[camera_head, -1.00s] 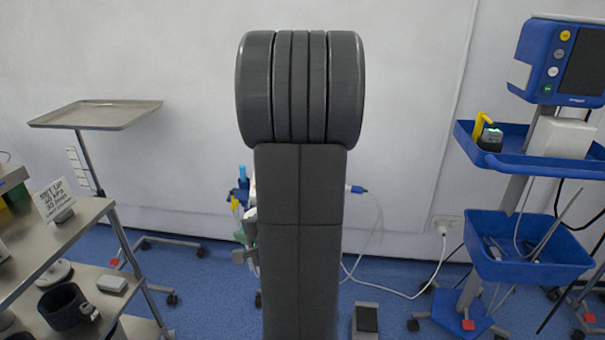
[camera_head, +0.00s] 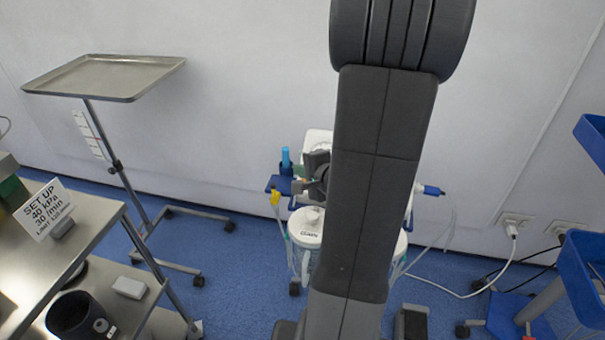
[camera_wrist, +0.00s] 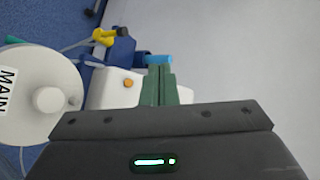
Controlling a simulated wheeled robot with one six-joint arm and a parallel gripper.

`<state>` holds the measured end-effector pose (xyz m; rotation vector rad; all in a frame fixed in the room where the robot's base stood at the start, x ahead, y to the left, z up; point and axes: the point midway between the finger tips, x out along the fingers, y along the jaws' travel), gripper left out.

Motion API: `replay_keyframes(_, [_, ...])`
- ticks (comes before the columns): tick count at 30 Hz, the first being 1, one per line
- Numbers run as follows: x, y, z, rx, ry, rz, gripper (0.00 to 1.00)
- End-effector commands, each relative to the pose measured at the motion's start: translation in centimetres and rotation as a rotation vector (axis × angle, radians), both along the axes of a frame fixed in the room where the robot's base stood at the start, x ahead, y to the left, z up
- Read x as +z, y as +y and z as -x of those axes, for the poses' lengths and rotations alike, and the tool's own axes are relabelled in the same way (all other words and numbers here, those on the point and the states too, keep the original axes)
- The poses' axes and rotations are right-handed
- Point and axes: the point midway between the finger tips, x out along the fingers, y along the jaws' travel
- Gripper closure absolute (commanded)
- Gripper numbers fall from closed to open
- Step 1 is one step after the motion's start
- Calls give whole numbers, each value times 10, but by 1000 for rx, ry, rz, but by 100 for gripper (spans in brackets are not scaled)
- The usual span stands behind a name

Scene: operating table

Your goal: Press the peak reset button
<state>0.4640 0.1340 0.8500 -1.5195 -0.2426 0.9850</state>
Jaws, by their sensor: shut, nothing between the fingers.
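My gripper (camera_wrist: 159,72) shows in the wrist view with its two green fingers together and nothing between them. A white unit (camera_wrist: 108,90) with a small round orange button (camera_wrist: 128,83) lies just left of the fingers. I cannot read a label on the button, so I cannot tell whether it is the peak reset button. A round white canister lid (camera_wrist: 25,95) marked MAIN is at the left. In the head view my arm hides much of the unit, and a white canister (camera_head: 306,228) shows beside the arm.
A blue bottle (camera_head: 285,160) and a yellow connector (camera_head: 275,198) sit left of the unit. A steel tray stand (camera_head: 105,77) is at the far left. A steel trolley (camera_head: 95,225) holds a SET UP sign (camera_head: 43,208). Blue bins (camera_head: 590,262) are at the right edge.

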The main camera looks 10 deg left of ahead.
Motion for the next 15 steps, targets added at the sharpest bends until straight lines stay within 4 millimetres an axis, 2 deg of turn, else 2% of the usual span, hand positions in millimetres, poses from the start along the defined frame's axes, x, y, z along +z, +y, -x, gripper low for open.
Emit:
replay_keyframes(10, [-1, 0, -1, 0, 0, 0, 100])
replay_keyframes(15, [-13, 0, -8, -1, 2, -1, 100])
